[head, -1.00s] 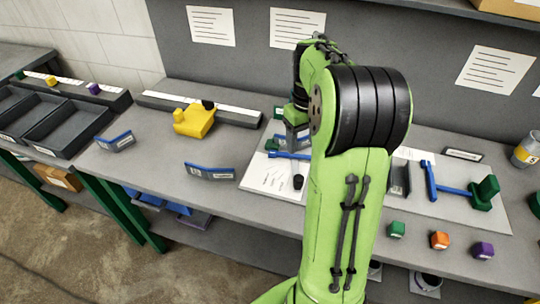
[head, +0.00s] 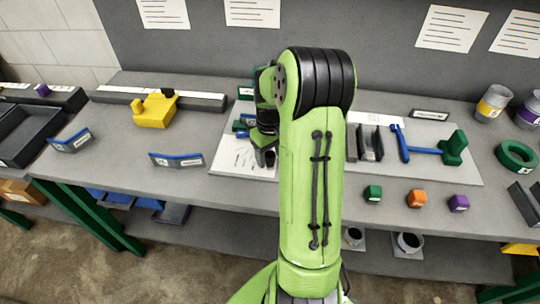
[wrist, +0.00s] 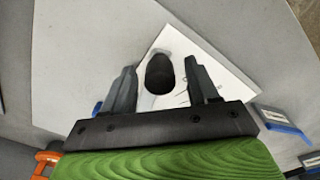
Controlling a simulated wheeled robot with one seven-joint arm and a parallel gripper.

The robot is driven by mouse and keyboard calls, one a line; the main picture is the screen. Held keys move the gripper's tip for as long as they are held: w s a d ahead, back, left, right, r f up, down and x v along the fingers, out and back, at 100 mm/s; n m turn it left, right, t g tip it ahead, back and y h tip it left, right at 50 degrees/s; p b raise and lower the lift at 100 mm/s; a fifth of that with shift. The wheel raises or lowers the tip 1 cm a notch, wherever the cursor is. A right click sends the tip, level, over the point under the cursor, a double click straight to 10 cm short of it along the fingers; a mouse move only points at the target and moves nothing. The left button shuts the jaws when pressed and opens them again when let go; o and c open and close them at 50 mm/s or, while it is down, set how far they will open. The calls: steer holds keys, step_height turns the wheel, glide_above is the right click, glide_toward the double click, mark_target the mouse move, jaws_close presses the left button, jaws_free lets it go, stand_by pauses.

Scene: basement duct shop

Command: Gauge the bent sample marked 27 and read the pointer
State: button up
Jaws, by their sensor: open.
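Two bent samples with blue edges and small labels stand on the bench in the head view, one (head: 177,160) left of the white sheet and one (head: 70,140) further left. Their numbers are too small to read. The white sheet (head: 235,158) has fanned lines on it. My gripper (wrist: 160,80) is open above the sheet, its fingers on either side of a dark upright peg (wrist: 160,72), with no visible grip. In the head view my arm partly hides the gripper (head: 265,148). Bent samples also show at right in the wrist view (wrist: 283,120). No pointer reading is legible.
A yellow block (head: 155,110) stands at the back left, with dark trays (head: 30,137) beyond it. Right of my arm are a plate with a green block and blue bar (head: 453,146), small cubes (head: 417,198), a green ring (head: 516,156) and cans (head: 494,102). The front left bench is clear.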

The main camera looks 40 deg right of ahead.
steer(key=shift+r, duration=0.1)
jaws_close()
steer(key=shift+d, duration=0.1)
stand_by(0.3)
